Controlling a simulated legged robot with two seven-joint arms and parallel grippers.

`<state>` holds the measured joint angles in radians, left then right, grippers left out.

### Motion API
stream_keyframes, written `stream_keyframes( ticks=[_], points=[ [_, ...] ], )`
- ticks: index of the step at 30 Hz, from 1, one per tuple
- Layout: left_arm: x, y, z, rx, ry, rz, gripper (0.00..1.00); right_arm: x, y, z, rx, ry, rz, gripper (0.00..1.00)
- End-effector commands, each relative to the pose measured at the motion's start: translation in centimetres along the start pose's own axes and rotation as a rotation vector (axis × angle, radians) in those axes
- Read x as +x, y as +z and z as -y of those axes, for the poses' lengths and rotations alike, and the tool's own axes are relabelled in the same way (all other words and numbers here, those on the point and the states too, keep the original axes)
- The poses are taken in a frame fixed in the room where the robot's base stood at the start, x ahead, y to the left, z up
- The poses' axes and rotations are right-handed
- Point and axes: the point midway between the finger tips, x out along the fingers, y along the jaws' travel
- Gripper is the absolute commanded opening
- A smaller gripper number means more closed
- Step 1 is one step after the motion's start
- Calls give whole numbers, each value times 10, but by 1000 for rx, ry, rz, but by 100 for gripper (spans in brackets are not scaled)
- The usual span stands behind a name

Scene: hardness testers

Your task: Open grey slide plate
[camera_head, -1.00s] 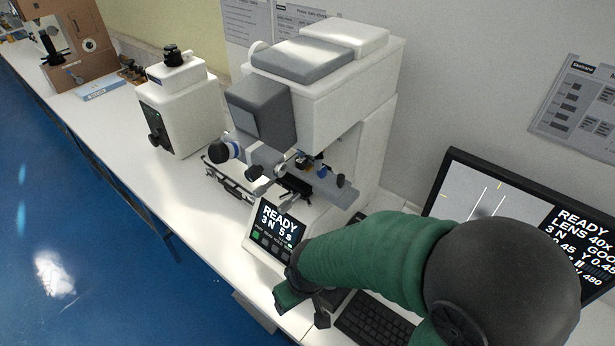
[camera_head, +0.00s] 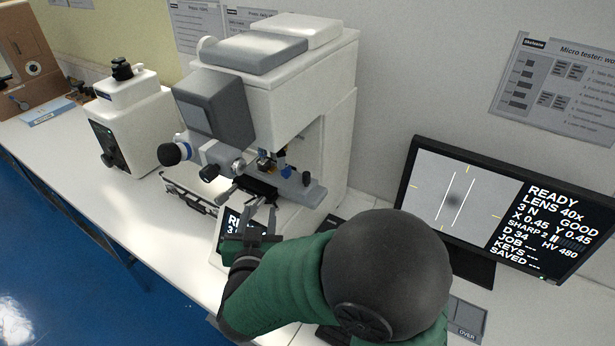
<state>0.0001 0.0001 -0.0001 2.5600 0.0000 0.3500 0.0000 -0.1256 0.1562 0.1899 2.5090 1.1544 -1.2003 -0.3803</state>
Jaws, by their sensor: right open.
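Which part is the slide plate I cannot tell for sure. My right gripper (camera_head: 257,212) is open, just in front of and below the stage. It overlaps the tester's small screen, and contact with the stage cannot be told. My left gripper is not in view.
A monitor (camera_head: 460,210) stands at right, with a keyboard partly hidden by my right arm. A smaller white tester (camera_head: 130,125) stands to the left, and a brown device (camera_head: 30,60) further left. The bench (camera_head: 70,150) is clear at front left.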

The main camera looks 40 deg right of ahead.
Motion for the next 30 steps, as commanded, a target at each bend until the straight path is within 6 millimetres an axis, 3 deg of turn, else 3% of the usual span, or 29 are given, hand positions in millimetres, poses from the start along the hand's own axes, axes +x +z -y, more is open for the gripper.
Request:
stream_keyframes(
  ticks=[4, 8, 11, 24, 30],
  points=[
    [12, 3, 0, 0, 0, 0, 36, -15, -15, -45, -32, 222, -141, 40],
    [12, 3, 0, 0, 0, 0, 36, -21, -23, -60, -49, 297, -182, 40],
    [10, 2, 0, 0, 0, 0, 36, -12, -27, -64, -49, 302, -185, 40],
    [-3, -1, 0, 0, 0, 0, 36, 91, -48, -96, -49, 302, -184, 40],
    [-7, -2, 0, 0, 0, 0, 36, 126, -55, -106, -48, 299, -185, 40]
  ],
)
